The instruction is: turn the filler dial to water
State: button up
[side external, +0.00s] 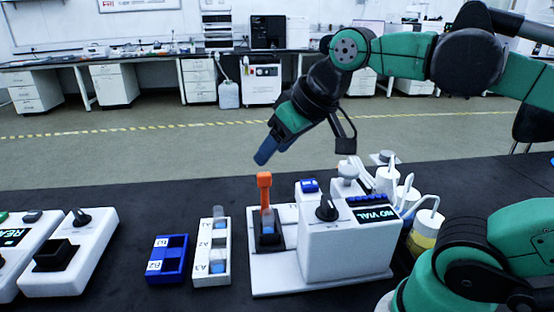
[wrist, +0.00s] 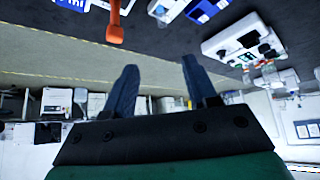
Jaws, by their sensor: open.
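The filler is a white box (side external: 345,240) on the bench in the side view. Its black dial (side external: 327,208) sits on the sloped upper left face, and a lit display (side external: 377,216) beside it reads "NO VAL". My gripper (side external: 264,153) is in the air, above and left of the dial, and touches nothing. In the wrist view its two blue-grey fingers (wrist: 160,78) are apart with nothing between them. The dial cannot be made out in the wrist view. The dial's setting marks are too small to read in the side view.
An orange upright piece (side external: 264,185) stands in a black holder left of the filler, below my gripper. A white rack (side external: 212,250), a blue rack (side external: 167,258) and a white device with a knob (side external: 70,252) stand further left. Tubed bottles (side external: 424,235) stand at the right.

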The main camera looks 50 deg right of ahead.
notch_tip(320, 180, up, 3)
jog(key=m+g, duration=0.7)
jog(key=m, duration=0.2)
send_over(328, 200)
jog(key=f, duration=0.1)
notch_tip(328, 200, down, 4)
jog(key=shift+s+r, duration=0.1)
jog(key=shift+f, duration=3.2)
grip_shut()
